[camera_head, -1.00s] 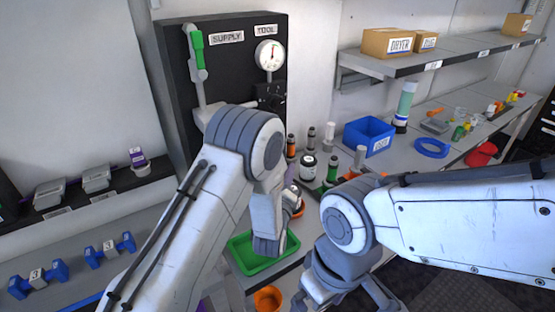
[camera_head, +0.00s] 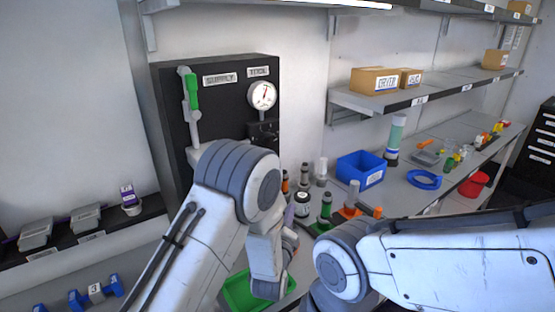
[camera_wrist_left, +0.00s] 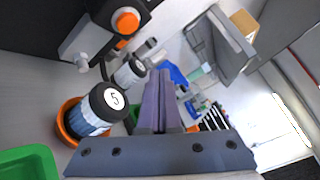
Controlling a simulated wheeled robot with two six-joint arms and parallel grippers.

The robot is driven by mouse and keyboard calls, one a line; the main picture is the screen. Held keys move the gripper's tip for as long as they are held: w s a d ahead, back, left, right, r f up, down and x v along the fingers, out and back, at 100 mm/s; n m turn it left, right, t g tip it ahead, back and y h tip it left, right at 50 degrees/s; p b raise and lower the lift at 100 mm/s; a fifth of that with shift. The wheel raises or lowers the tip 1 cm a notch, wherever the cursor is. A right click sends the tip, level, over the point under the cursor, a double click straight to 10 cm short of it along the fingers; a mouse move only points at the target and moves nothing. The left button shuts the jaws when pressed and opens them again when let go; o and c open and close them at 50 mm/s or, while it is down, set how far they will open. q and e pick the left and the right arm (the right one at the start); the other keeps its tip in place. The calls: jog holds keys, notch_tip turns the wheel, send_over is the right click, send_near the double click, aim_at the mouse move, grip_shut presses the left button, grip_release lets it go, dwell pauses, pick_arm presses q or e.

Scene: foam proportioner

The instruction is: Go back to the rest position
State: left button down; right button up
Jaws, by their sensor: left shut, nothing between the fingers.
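My left arm (camera_head: 215,205) comes in from the left in the head view and bends down over the green tray (camera_head: 238,292). In the left wrist view my left gripper (camera_wrist_left: 158,98) is shut, with its fingers together and nothing between them. A dark-capped bottle marked 5 (camera_wrist_left: 112,98) stands in an orange ring to the left of the fingers. My right arm (camera_head: 450,260) reaches in from the right with its joint near the bench front. My right gripper is out of the frame.
A black panel with a gauge (camera_head: 263,95) and green-handled lever (camera_head: 193,92) stands behind my left arm. A shelf holds boxes (camera_head: 379,80).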

pick_arm(q)
jog(key=s+d+r+n+g+h, duration=0.1)
jog(key=s+d+n+g, duration=0.1)
jog(key=s+n+g, duration=0.5)
jog(key=s+d+r+n+g, duration=0.1)
jog(key=s+d+n+g, duration=0.2)
jog(key=s, duration=0.6)
jog(key=s+a+r+n+g+y, duration=0.1)
jog(key=s+a+n+g, duration=0.2)
jog(key=s, duration=0.7)
jog(key=s+a+r+n+g+y, duration=0.1)
jog(key=s+a+n+g, duration=0.3)
jog(key=s, duration=0.7)
jog(key=a+n+y, duration=0.1)
jog(key=a+n, duration=0.1)
jog(key=a, duration=0.2)
jog(key=shift+s+r+n, duration=0.2)
jog(key=shift+s+n, duration=0.05)
jog(key=shift+n, duration=0.05)
jog(key=shift+a, duration=0.1)
dwell(0.4)
